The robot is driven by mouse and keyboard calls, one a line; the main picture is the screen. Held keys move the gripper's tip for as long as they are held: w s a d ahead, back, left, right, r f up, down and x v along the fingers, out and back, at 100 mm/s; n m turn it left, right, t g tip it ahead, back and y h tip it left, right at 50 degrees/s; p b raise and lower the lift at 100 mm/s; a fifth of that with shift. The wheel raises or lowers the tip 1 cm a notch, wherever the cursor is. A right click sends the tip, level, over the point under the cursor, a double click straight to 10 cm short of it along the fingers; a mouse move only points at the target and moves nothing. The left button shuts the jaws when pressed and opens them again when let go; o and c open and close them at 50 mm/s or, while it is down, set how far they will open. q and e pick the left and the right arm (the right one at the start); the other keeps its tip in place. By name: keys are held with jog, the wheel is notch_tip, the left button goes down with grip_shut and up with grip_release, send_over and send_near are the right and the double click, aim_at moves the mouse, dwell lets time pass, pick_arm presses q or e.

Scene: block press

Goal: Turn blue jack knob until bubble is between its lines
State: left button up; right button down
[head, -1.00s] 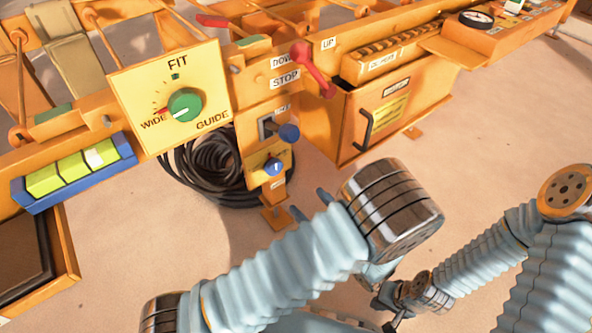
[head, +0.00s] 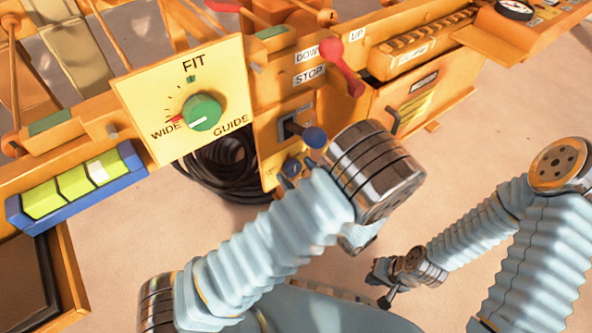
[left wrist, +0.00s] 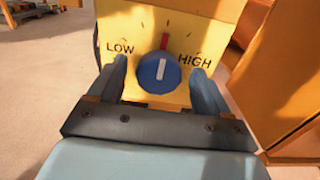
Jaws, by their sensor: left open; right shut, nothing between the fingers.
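The blue jack knob (left wrist: 158,74) sits on a yellow plate marked LOW and HIGH in the left wrist view. Its white line points nearly straight up, toward a red mark. In the head view the knob (head: 291,168) is partly hidden by my left gripper (head: 298,177). That gripper (left wrist: 158,66) is open, one finger on each side of the knob; contact cannot be told. The level (head: 72,184) is a yellow-green vial in a blue holder at the left. Its white bubble (head: 97,172) lies right of the right-hand dark line. My right gripper (head: 384,285) is shut and empty, low in the head view.
A green FIT knob (head: 202,112) is on the yellow panel left of the jack knob. A dark blue ball-ended lever (head: 315,138) stands just above my left gripper. A red lever (head: 333,55) is higher up. A coiled black hose (head: 220,165) lies behind.

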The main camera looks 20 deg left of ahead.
pick_arm(q)
jog(key=c, duration=1)
jog(key=n+b, duration=0.1)
jog(key=n, duration=0.1)
jog(key=n+b, duration=0.1)
jog(key=n, duration=0.1)
jog(key=shift+s+f+n+b, duration=0.15)
jog(key=shift+f+n+b, duration=0.05)
jog(key=shift+n+b, duration=0.15)
jog(key=n+b, duration=0.3)
jog(key=n, duration=0.2)
jog(key=shift+a, duration=0.1)
jog(key=o, duration=1)
jog(key=shift+r, duration=0.1)
